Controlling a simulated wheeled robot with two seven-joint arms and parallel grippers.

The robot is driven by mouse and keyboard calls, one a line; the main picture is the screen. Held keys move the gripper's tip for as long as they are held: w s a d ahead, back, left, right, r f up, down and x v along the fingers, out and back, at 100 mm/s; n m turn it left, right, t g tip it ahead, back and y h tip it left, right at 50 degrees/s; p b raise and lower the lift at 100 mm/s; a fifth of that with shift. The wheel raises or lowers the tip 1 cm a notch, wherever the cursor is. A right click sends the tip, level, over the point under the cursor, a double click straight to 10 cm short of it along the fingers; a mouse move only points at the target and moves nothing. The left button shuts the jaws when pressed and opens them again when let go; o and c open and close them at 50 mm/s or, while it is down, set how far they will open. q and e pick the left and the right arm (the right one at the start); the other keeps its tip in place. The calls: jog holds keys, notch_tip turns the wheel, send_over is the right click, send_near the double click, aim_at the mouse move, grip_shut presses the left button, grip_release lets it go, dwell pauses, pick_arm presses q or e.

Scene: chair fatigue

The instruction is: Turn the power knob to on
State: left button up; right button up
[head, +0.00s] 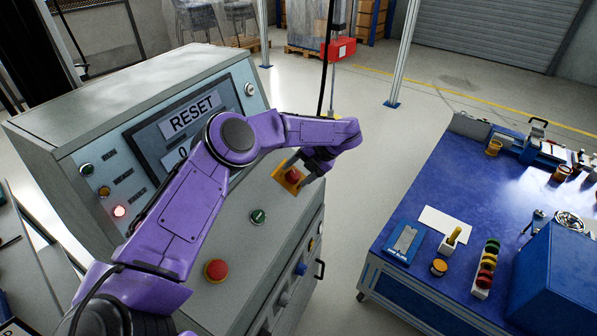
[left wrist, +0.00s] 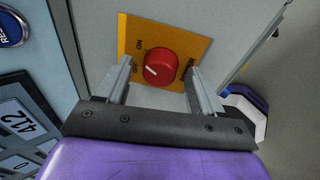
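The power knob (left wrist: 161,68) is a red round knob with a white pointer mark on an orange plate (left wrist: 140,28) with black lettering. In the head view the knob (head: 292,175) sits on the sloped panel of the grey console. My left gripper (head: 300,168) is at the knob; in the left wrist view its two fingers (left wrist: 160,82) stand apart on either side of the knob, with gaps visible. The fingers look open and hold nothing. My right gripper is not in view.
The console carries a red mushroom button (head: 216,270), a green button (head: 258,216) and a screen (head: 195,112) reading RESET. My left arm crosses in front of the screen. A blue workbench (head: 420,190) with small parts stands to the right, with clear floor between.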

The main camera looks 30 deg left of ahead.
pick_arm(q)
jog(key=b+v, duration=0.1)
jog(key=v, duration=0.9)
jog(key=shift+d+r+b, duration=0.15)
jog(key=shift+r+b, duration=0.05)
jog(key=shift+b, duration=0.15)
